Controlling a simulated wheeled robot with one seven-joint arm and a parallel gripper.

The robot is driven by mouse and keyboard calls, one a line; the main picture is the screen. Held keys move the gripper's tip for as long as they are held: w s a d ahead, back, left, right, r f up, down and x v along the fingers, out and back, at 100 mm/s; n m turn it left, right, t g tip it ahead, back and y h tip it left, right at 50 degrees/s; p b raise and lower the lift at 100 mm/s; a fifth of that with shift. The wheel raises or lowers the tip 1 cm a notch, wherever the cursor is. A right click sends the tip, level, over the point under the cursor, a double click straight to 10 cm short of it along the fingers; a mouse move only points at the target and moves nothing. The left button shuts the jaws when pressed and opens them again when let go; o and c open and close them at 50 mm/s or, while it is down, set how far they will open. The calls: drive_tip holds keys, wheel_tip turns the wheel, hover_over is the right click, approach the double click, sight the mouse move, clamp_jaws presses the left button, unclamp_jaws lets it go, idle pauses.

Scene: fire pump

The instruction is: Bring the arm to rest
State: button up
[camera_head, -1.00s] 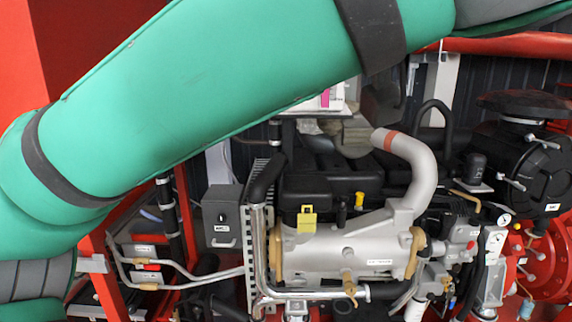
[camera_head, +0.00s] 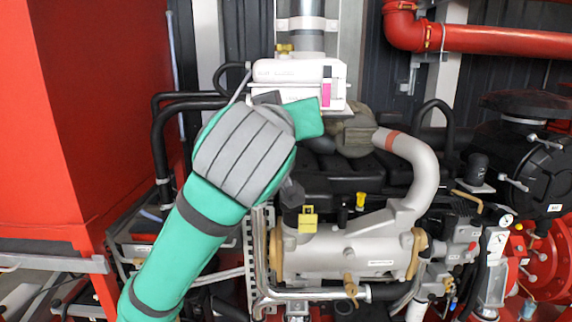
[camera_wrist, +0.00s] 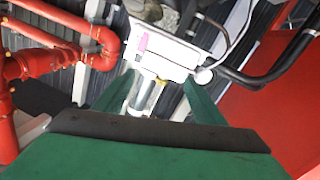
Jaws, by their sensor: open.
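My arm, in green padding with dark straps, rises from the bottom left of the head view to a grey ribbed joint in front of the engine's left part. A short green part sticks out to the right of that joint, in front of the white box (camera_head: 300,78). The gripper's fingers cannot be made out there. In the wrist view my gripper (camera_wrist: 158,76) shows two green fingers spread apart, with nothing held between them. The white box (camera_wrist: 165,48) appears beyond the fingers; I see no clear contact.
The silver engine part (camera_head: 345,255) with a yellow tag (camera_head: 308,220) is right of my arm. A large red cabinet (camera_head: 90,130) fills the left. A red pipe (camera_head: 490,40) runs along the upper right, and a black round housing (camera_head: 530,170) is at the right.

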drive_tip(key=w+f+n+t+h, duration=0.1)
drive_tip(key=w+f, duration=0.2)
drive_tip(key=f, duration=0.9)
drive_tip(key=w+f+n+h, duration=0.1)
drive_tip(key=w+f, duration=0.1)
drive_tip(key=f, duration=1)
drive_tip(key=s+f+n+y, duration=0.1)
drive_tip(key=s+f, duration=0.2)
drive_tip(key=f, duration=0.5)
drive_tip(key=s+d+f+n+y, duration=0.1)
drive_tip(key=s+f, duration=0.2)
drive_tip(key=f, duration=0.5)
drive_tip(key=s+f+n+y, duration=0.1)
drive_tip(key=s+f, duration=0.2)
drive_tip(key=f, duration=0.5)
drive_tip(key=s+f+m+g+y, duration=0.1)
drive_tip(key=s+f+g+y, duration=0.1)
drive_tip(key=s+f, duration=1.45)
drive_tip(key=s+a+m+g, duration=0.1)
drive_tip(key=s+m, duration=0.4)
drive_tip(key=s, duration=1.8)
drive_tip(key=shift+f, duration=0.25)
